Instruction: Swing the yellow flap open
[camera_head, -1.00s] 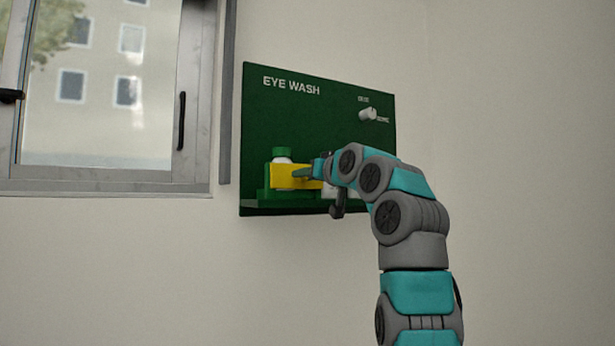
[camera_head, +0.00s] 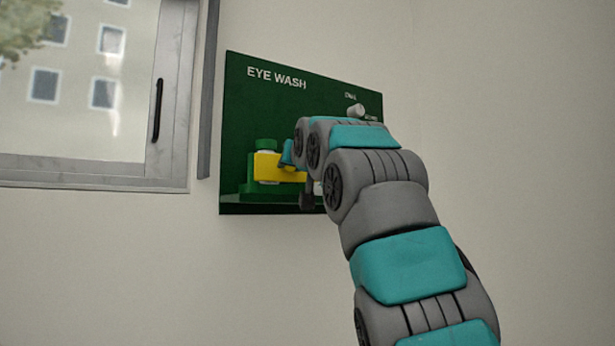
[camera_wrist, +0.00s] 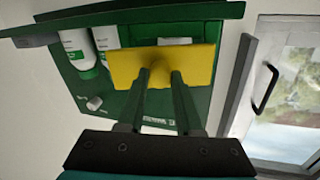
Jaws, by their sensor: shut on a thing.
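The yellow flap (camera_head: 277,169) stands low on the green eye wash panel (camera_head: 305,118), across the front of a green-capped bottle (camera_head: 265,146). In the wrist view the flap (camera_wrist: 197,64) fills the space ahead of my gripper (camera_wrist: 158,78). The two dark fingers are shut on a small yellow stub on the flap's face. In the head view my arm hides the flap's right end and most of the fingers.
White bottles (camera_wrist: 77,48) stand behind the flap on the green shelf (camera_wrist: 185,13). A white knob (camera_head: 355,110) sits at the panel's upper right. A grey-framed window (camera_head: 95,172) is to the left. The wall around is bare.

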